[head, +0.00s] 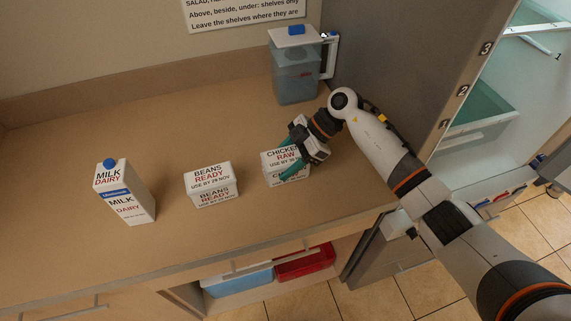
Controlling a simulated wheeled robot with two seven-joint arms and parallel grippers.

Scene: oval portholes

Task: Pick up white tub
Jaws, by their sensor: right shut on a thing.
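The white tub marked "CHICKEN RAW" (272,171) stands on the brown counter, at the right of a row of items. My right gripper (291,164) reaches down from the upper right and is shut on this tub, its teal fingers on the tub. The tub's right side is partly hidden by the gripper. A second white tub marked "BEANS READY" (211,184) stands apart to the left. My left gripper is not in view.
A milk carton (126,192) stands at the left and a lidded pitcher (295,75) at the back. An open fridge with numbered shelves (480,110) is at the right. Below the counter are a blue bin (238,284) and a red bin (305,264). The counter's back left is clear.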

